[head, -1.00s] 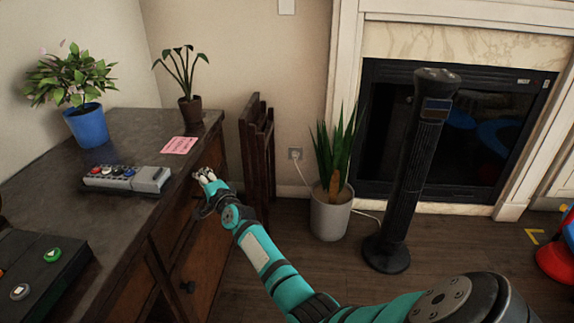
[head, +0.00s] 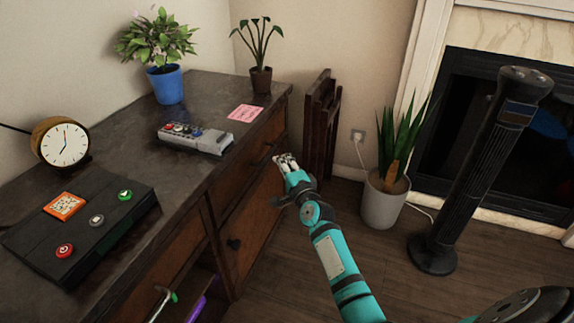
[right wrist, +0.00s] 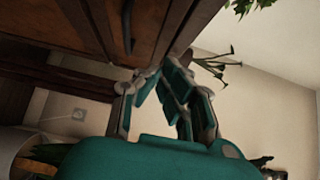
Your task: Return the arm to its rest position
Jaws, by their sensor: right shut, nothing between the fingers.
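My right arm comes in from the lower right in the head view, teal with dark bands. My right gripper (head: 286,160) is shut and empty. It is just off the front of the wooden dresser (head: 262,185), near its far end and below the top edge. I cannot tell whether it touches the wood. In the right wrist view the gripper's fingers (right wrist: 163,85) point up toward the dresser's underside-looking front (right wrist: 150,30). My left gripper does not show in the head view.
On the dresser are a clock (head: 63,145), a black box with buttons (head: 85,222), a grey button device (head: 193,138), a pink note (head: 245,113) and two potted plants. A folded wooden stand (head: 320,125), a floor plant (head: 385,200) and a black tower (head: 470,180) stand beyond the arm.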

